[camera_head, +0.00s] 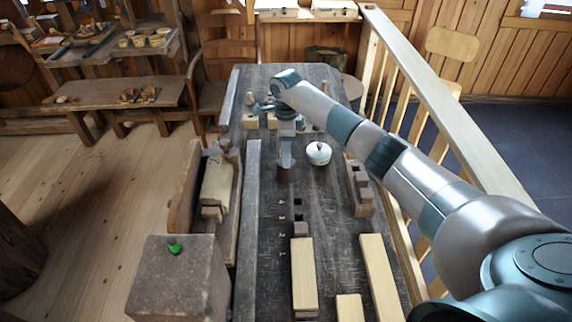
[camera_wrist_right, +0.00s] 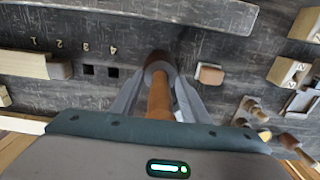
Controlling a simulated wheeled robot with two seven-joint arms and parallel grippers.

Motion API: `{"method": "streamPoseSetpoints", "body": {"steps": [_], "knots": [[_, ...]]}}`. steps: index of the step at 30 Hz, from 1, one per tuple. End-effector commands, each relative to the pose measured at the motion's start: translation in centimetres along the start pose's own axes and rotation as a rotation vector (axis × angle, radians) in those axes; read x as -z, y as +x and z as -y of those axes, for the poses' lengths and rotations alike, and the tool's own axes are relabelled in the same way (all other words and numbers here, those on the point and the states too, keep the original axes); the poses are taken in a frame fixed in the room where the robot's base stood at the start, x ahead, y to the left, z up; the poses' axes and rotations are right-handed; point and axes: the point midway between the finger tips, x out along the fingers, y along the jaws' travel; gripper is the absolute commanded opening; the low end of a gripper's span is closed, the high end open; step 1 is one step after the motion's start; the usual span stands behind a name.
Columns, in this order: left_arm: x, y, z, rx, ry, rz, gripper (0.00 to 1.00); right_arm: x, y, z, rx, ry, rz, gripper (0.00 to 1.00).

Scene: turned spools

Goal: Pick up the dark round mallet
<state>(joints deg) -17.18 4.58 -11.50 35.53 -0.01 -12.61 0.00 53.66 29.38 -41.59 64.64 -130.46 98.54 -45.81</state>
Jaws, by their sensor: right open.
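The dark round mallet (camera_head: 287,174) stands on the dark workbench, directly below my right gripper (camera_head: 285,152) in the head view. In the right wrist view its dark round head (camera_wrist_right: 158,62) is at the far end and its brown handle (camera_wrist_right: 160,100) points toward the camera. My right gripper (camera_wrist_right: 160,82) is open, with one finger on each side of the mallet. I cannot tell whether either finger touches it. The gripper and wrist hide the handle in the head view. My left gripper is not in view.
A white lidded pot (camera_head: 318,154) stands right of the mallet. Numbered square holes (camera_head: 298,203) and pale wood bars (camera_head: 304,275) lie nearer. A wooden block holder (camera_head: 359,188) is at the right edge, a long rail (camera_head: 247,220) at the left. A pale railing (camera_head: 440,100) runs alongside.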

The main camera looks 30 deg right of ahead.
Motion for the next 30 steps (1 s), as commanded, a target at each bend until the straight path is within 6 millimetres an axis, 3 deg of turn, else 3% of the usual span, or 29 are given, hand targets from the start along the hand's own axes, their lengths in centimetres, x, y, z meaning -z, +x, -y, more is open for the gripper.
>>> {"method": "streamPoseSetpoints", "body": {"steps": [8, 13, 24, 30], "knots": [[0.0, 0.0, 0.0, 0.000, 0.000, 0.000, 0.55, 0.0, 0.0, 0.0, 0.000, 0.000, 0.000, 0.41], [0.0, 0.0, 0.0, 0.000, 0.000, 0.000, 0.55, 0.0, -0.1, 0.0, 0.000, 0.000, 0.000, 0.01], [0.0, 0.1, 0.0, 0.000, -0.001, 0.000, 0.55, 0.0, -0.2, 0.1, 0.002, 0.000, 0.000, 0.00], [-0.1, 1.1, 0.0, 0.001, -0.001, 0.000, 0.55, 0.0, -1.3, 0.1, 0.004, 0.000, 0.000, 0.00]]}}
